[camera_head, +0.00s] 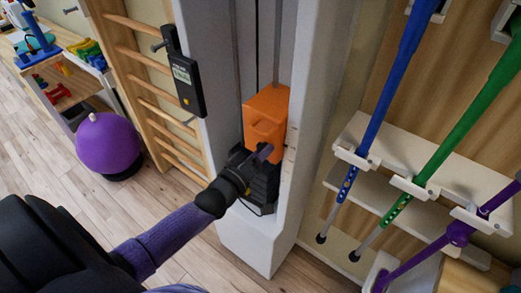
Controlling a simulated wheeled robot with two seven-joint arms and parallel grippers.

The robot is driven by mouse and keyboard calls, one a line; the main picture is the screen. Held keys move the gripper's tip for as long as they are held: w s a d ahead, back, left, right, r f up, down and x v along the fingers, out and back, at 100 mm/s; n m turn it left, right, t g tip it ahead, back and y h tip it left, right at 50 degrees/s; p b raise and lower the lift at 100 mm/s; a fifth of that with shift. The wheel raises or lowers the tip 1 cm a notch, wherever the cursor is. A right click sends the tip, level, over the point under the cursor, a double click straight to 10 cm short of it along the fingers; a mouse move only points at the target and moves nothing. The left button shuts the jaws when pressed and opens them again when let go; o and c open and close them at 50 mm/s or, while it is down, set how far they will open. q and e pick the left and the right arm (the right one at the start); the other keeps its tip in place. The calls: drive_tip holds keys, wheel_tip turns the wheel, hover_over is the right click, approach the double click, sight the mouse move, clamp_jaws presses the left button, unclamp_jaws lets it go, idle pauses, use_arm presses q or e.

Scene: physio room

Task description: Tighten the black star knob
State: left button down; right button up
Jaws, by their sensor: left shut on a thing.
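An orange block (266,107) sits on the rails of the white column, above a stack of black plates (265,190). My left arm reaches in from the lower left, and my left gripper (256,161) is at the lower front of the orange block. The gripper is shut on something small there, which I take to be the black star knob. The knob is mostly hidden by the dark gripper and hard to tell from the black plates behind it. My right gripper is not in view.
The white column (320,110) stands close around the block, with a black display unit (184,75) at its left. Wooden wall bars (150,90) and a purple ball (107,145) are further left. Blue (385,85) and green (465,120) crutches stand in a rack at right.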

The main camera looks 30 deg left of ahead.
use_arm(q)
drive_tip(key=n+b, duration=0.1)
drive_tip(key=n, duration=1.5)
drive_tip(key=n+b, duration=0.1)
drive_tip(key=n, duration=1.6)
drive_tip(key=shift+a+r+n+b, duration=0.2)
drive_tip(key=shift+n+b, duration=0.1)
idle(0.7)
drive_tip(key=shift+c, duration=0.8)
unclamp_jaws()
drive_tip(key=s, duration=1)
drive_tip(key=shift+a+b, duration=0.4)
